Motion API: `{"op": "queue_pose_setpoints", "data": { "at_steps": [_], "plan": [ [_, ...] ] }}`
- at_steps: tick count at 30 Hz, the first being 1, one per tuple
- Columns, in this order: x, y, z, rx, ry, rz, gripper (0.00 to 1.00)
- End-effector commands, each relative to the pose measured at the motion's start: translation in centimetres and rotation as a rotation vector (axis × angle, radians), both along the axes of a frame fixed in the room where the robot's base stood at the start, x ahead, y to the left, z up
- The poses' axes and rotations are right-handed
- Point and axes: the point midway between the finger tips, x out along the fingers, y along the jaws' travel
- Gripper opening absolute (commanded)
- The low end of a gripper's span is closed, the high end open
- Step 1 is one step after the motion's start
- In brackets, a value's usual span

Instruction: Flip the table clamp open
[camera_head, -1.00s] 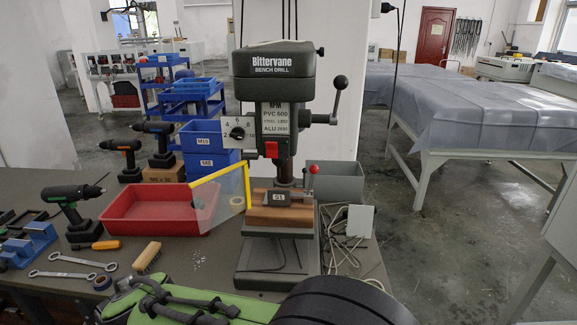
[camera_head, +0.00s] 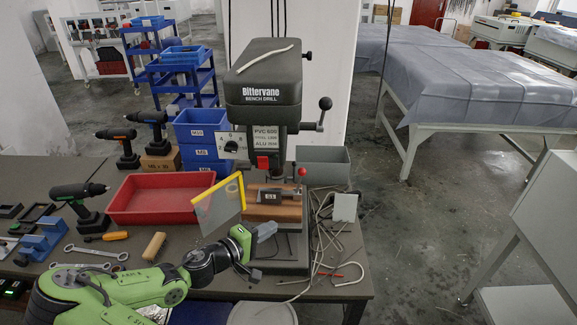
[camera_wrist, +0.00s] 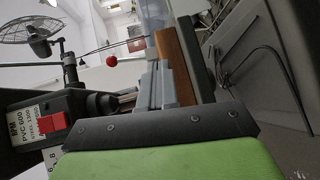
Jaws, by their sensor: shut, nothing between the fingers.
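The bench drill (camera_head: 263,100) stands on the workbench, with a wooden block (camera_head: 283,213) on its table and a grey piece marked 51 (camera_head: 271,196) on that. A lever with a red ball (camera_head: 301,173) stands upright at the right of the piece. I take it for the clamp's handle. The red ball also shows in the wrist view (camera_wrist: 111,61), left of the wood (camera_wrist: 174,62). My gripper (camera_head: 266,230) is shut and empty, in front of and below the block, apart from the red ball. The clamp's lower part is hidden.
A yellow-edged clear guard (camera_head: 219,203) hangs just left of the block, close above my gripper. A red tray (camera_head: 155,199) lies to the left. A grey bin (camera_head: 322,166), a pale plate (camera_head: 344,207) and loose cables (camera_head: 325,240) are on the right.

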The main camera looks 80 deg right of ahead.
Motion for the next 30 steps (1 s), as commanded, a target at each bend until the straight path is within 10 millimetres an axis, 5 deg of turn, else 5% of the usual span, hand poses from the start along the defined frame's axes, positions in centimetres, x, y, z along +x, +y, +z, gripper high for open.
{"op": "queue_pose_setpoints", "data": {
  "at_steps": [3, 7, 20, 30],
  "plan": [
    [0.1, -2.0, 4.1, -0.112, 0.157, 0.078, 0.0],
    [0.8, -3.0, 6.1, -0.177, 0.254, 0.141, 0.0],
    [1.0, -3.5, 6.4, -0.194, 0.281, 0.158, 0.0],
    [-1.3, -9.3, 7.1, -0.193, 0.28, 0.155, 0.0]
  ]
}}
